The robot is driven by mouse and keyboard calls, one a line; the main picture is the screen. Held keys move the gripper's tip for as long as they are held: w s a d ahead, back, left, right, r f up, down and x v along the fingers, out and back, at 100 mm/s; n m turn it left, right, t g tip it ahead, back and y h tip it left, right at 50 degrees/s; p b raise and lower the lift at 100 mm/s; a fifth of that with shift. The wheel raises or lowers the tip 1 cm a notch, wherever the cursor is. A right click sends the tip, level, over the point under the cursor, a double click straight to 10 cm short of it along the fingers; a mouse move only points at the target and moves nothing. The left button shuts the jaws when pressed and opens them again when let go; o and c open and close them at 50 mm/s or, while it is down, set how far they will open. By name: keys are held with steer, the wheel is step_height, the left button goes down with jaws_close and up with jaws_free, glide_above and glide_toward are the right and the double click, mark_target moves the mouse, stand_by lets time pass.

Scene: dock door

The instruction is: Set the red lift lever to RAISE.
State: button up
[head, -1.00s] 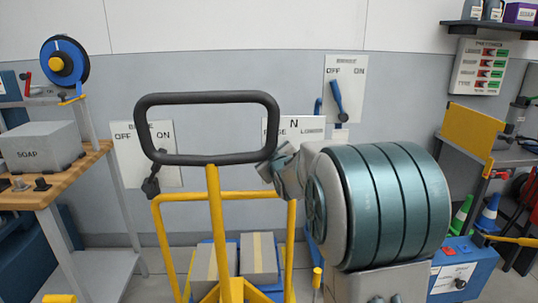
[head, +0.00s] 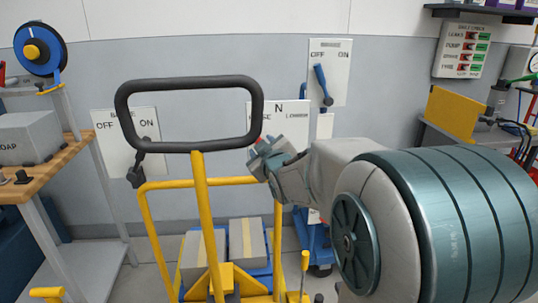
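A white sign (head: 280,108) marked N, with RAISE partly covered on its left and LOWER on its right, hangs on the back wall. My gripper (head: 260,153) is in front of its lower left part, beside the right side of the black handle loop. A small red bit (head: 259,139) shows at the fingertips; it may be the red lift lever's knob. The rest of the lever is hidden behind my gripper, so its setting cannot be read. I cannot tell whether the fingers are open or touch it.
The yellow cart frame (head: 201,215) with its black handle loop (head: 190,82) stands close in front. Boxes (head: 247,243) lie low behind it. An OFF/ON panel with a blue lever (head: 322,82) is at upper right, another with a dark lever (head: 141,163) at left. A wooden bench (head: 45,170) is far left.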

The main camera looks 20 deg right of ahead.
steer(key=shift+s+a+r, duration=0.1)
steer(key=shift+s+r, duration=0.05)
steer(key=shift+s, duration=1.35)
steer(key=shift+s+a+r, duration=0.1)
steer(key=shift+s+r, duration=0.05)
steer(key=shift+s, duration=1.3)
